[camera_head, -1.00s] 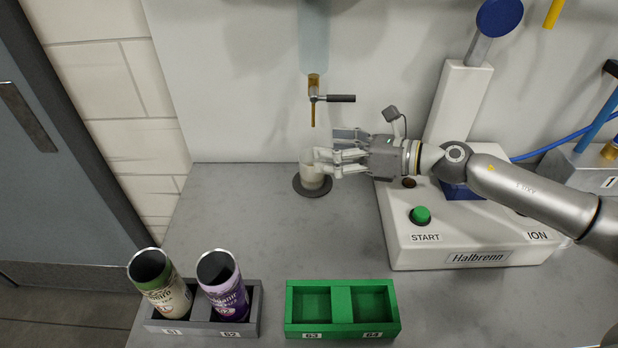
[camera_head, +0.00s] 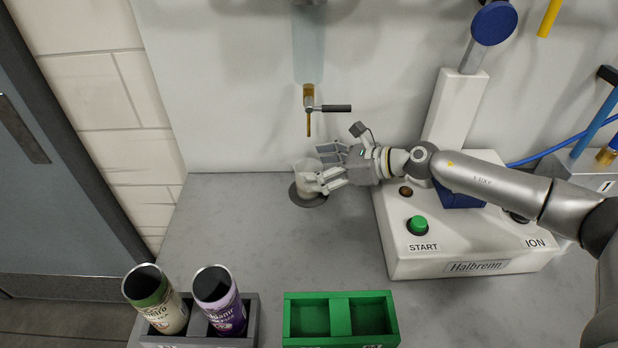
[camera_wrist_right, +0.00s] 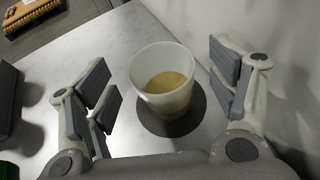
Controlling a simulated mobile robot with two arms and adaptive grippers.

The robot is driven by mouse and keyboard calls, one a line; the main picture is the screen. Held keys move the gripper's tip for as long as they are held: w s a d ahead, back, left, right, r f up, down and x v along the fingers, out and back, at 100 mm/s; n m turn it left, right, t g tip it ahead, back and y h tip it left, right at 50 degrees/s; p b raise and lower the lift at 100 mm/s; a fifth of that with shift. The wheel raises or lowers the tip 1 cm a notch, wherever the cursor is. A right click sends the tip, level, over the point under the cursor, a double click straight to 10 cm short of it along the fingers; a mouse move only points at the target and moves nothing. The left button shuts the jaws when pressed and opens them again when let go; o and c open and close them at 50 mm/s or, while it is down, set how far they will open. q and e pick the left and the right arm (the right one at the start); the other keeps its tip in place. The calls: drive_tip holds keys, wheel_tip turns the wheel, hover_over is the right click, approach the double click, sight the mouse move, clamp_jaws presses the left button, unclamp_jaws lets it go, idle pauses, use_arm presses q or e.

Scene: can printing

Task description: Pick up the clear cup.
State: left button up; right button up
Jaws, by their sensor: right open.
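The clear cup (camera_head: 306,176) stands upright on a dark round pad (camera_head: 297,196) below the tap at the back of the counter. It looks translucent whitish, and in the right wrist view the cup (camera_wrist_right: 163,92) holds a yellowish liquid. My right gripper (camera_head: 322,170) is at the cup, coming from the right. In the wrist view its fingers (camera_wrist_right: 165,85) are spread wide, one on each side of the cup, with gaps to it. My left gripper is not in view.
A tap (camera_head: 309,108) hangs above the cup. A white machine (camera_head: 460,245) with a green START button (camera_head: 418,225) stands at right. A grey holder (camera_head: 250,322) with two cans and an empty green holder (camera_head: 341,318) are in front. The middle counter is clear.

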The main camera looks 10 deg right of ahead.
drive_tip(key=shift+x, duration=1.4)
drive_tip(key=shift+c, duration=0.2)
drive_tip(key=c, duration=1.1)
drive_tip(key=shift+c, duration=0.2)
